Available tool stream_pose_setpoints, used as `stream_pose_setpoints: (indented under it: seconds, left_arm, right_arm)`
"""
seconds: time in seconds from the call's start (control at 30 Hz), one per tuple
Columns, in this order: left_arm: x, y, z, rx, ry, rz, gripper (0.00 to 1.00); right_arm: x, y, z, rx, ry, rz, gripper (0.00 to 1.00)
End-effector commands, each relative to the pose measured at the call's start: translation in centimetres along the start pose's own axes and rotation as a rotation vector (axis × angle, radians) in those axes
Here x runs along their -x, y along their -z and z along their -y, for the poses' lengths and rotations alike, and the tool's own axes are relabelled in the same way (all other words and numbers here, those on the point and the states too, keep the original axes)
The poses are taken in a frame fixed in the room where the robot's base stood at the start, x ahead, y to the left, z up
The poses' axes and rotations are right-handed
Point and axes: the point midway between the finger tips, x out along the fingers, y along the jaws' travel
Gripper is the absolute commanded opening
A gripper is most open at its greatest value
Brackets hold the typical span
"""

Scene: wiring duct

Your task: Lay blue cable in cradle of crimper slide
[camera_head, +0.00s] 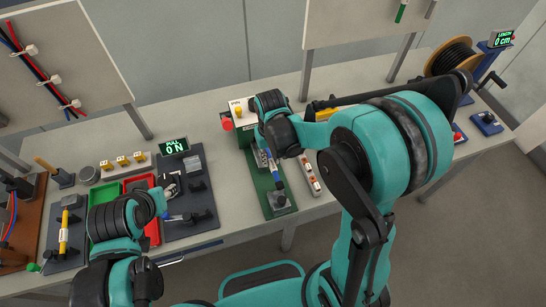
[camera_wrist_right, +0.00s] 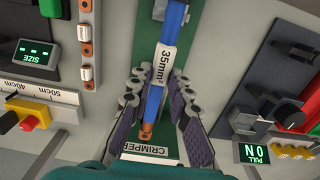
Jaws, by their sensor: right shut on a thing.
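The blue cable (camera_wrist_right: 154,98) with a white "35mm²" label and a copper end runs between the fingers of my right gripper (camera_wrist_right: 155,82) in the right wrist view. That gripper is shut on it. In the head view my right gripper (camera_head: 268,160) is over the green crimper base (camera_head: 264,187), and a short blue piece of the cable (camera_head: 277,184) shows below it. A grey block (camera_head: 278,200) sits on the front of that base. I cannot tell whether the cable touches a cradle. My left gripper (camera_head: 166,190) is at the left, its fingers unclear.
Left of the crimper stand a pull tester with a "0 N" display (camera_head: 173,146) and red and green trays (camera_head: 103,195). A strip with several orange-ended pieces (camera_head: 309,176) lies just right of the crimper base. A cable reel (camera_head: 455,55) stands at the far right.

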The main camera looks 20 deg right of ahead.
Motion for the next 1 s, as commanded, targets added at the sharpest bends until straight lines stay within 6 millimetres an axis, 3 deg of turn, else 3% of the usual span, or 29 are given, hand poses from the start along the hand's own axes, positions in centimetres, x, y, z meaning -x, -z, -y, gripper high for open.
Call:
stream_pose_setpoints:
  seconds: [0.57, 1.0]
  left_arm:
    - [-0.2, -0.2, 0.0, 0.0, 0.0, 0.0, 0.4]
    - [-3.1, -2.2, 0.0, 0.0, 0.0, 0.0, 0.4]
  right_arm:
    - [-0.2, 0.1, 0.1, 0.0, 0.001, 0.0, 0.0]
    - [-4.1, 0.1, 0.1, 0.0, 0.001, 0.0, 0.0]
